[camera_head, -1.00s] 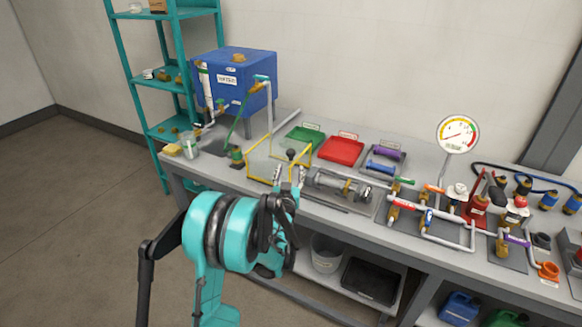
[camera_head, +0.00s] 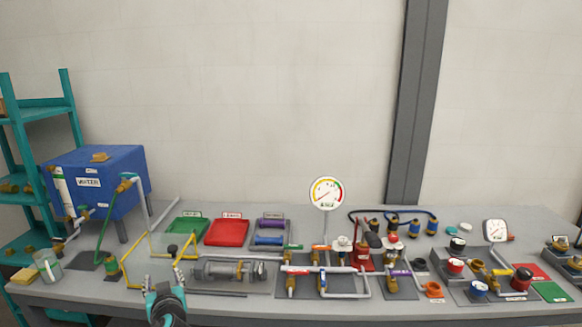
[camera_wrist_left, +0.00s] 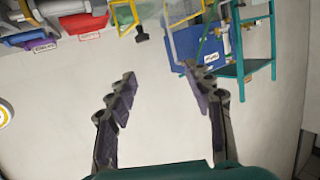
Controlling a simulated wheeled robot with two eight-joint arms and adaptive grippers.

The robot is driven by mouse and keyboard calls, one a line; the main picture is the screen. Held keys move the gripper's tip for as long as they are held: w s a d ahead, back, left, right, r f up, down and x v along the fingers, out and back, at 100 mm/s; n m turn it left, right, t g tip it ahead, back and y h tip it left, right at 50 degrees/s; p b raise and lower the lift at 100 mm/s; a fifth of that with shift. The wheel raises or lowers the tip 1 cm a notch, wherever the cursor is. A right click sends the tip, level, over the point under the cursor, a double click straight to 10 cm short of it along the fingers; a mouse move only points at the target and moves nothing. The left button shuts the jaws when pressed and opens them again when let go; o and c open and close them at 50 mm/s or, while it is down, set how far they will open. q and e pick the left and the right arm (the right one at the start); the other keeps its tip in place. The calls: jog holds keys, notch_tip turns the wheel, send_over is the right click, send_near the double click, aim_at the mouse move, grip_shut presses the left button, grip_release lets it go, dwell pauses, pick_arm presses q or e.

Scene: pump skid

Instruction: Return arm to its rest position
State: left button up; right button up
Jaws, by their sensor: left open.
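My left gripper (camera_head: 164,285) shows at the bottom edge of the head view, in front of the bench's near edge. It is small there and seen mostly from behind. In the left wrist view its two dark fingers (camera_wrist_left: 160,80) are spread apart with nothing between them. Beyond them in that view are the yellow-framed clear guard (camera_wrist_left: 183,40) and the blue water tank (camera_wrist_left: 222,45), apart from the fingers. Most of my left arm is out of the head view. My right gripper is in neither view.
The grey bench (camera_head: 90,292) runs across the head view. The water tank (camera_head: 115,165), green tray (camera_head: 187,230), red tray (camera_head: 227,233), clear cylinder (camera_head: 215,271), gauge (camera_head: 326,193) and several pipes and valves stand on it. A teal shelf (camera_head: 70,105) is at left. The wall above is bare.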

pick_arm(q)
jog(key=s+d+f+m+g+h, duration=0.2)
jog(key=s+d, duration=0.6)
jog(key=s, duration=0.5)
jog(key=s+d+f+m+g+h, duration=0.3)
jog(key=s+d+f, duration=0.4)
jog(key=s, duration=0.6)
jog(key=shift+d+g+h, duration=0.6)
jog(key=shift+d+h, duration=0.4)
jog(key=shift+h, duration=0.2)
